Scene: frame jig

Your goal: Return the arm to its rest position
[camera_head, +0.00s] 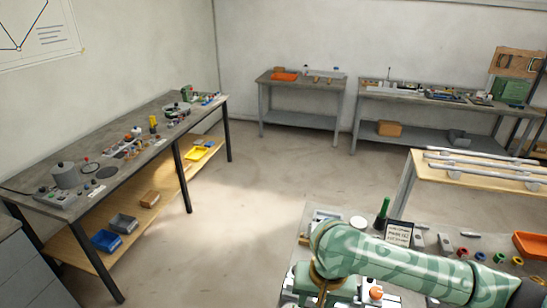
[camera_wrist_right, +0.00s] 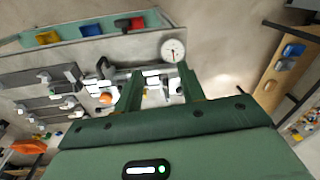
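My right arm (camera_head: 400,265), patterned in green, comes in from the right in the head view and reaches over the near bench (camera_head: 318,210). Its far end bends down at the bench's left part, and the gripper's fingertips cannot be made out there. In the right wrist view my right gripper (camera_wrist_right: 160,78) shows two green fingers spread apart, with nothing held between them. Behind the gap lie metal jig parts on the bench, with an orange knob (camera_wrist_right: 106,98) beside the left finger. My left gripper is in neither view.
On the near bench are a green bottle (camera_head: 382,212), a small sign (camera_head: 398,233), coloured rings (camera_head: 480,256) and an orange tray (camera_head: 530,244). A round white dial (camera_wrist_right: 173,50) lies just beyond the fingertips. Floor (camera_head: 250,200) between the benches is clear.

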